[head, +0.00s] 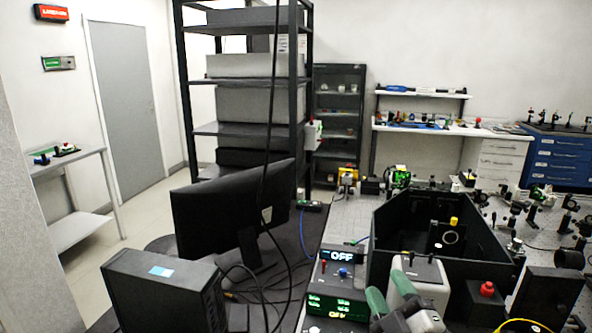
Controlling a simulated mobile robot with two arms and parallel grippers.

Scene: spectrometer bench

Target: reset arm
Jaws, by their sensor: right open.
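My right gripper (389,290) shows at the bottom edge, right of the middle, as pale grey and green parts. It is open and I see nothing between its fingers. It is in front of the open black enclosure (392,231) and just right of the control box (338,281) with the lit "OFF" display. Most of my right arm is below the frame. My left gripper is not in view.
A black monitor (222,209) and a dark computer case (165,290) stand at the left, with loose cables beside them. A red button (487,289) and optics crowd the bench at the right. A tall rack (246,66) stands behind. Floor is clear at the left.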

